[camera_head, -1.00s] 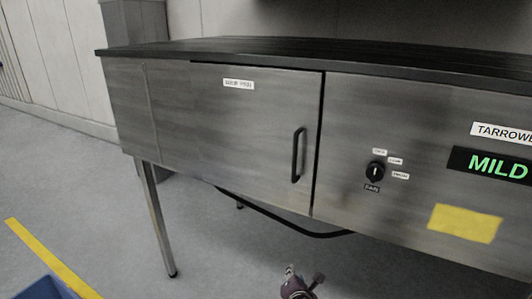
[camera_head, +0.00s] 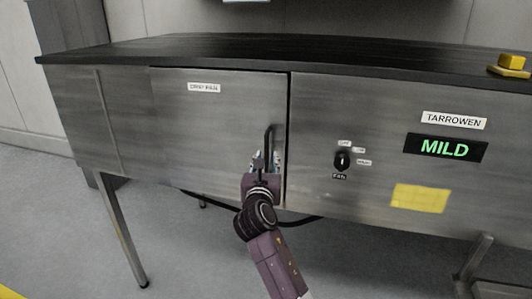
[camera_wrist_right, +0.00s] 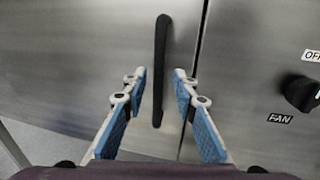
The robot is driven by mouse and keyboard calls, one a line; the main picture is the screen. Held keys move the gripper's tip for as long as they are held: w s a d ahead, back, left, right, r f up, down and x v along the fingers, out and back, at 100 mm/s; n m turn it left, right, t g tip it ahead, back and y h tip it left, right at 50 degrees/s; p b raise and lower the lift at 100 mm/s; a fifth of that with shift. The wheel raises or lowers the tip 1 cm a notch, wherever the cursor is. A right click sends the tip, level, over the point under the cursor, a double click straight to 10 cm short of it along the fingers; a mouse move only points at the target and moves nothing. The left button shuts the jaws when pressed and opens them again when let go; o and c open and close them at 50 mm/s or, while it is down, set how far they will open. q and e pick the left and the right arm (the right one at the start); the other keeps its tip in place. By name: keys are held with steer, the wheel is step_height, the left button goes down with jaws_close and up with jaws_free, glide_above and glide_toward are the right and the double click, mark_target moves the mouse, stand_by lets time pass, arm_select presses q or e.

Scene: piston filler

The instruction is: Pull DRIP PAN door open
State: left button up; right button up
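The DRIP PAN door (camera_head: 205,125) is a brushed steel panel at the front left of the machine, closed flush, with a white label near its top. Its black vertical bar handle (camera_head: 268,142) is near the door's right edge. My right gripper (camera_head: 266,162) is at the lower part of the handle in the head view and partly hides it. My left gripper is not in view.
Right of the door are a black FAN knob (camera_head: 342,161), a green-lettered MILD display (camera_head: 446,148) and a yellow patch (camera_head: 419,198). The dark worktop (camera_head: 230,50) overhangs the front. Machine legs (camera_head: 121,230) stand below; the grey floor at left is clear.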

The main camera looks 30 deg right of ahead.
steer(key=shift+x, duration=1.35)
steer(key=shift+a, duration=0.1)
jaws_close()
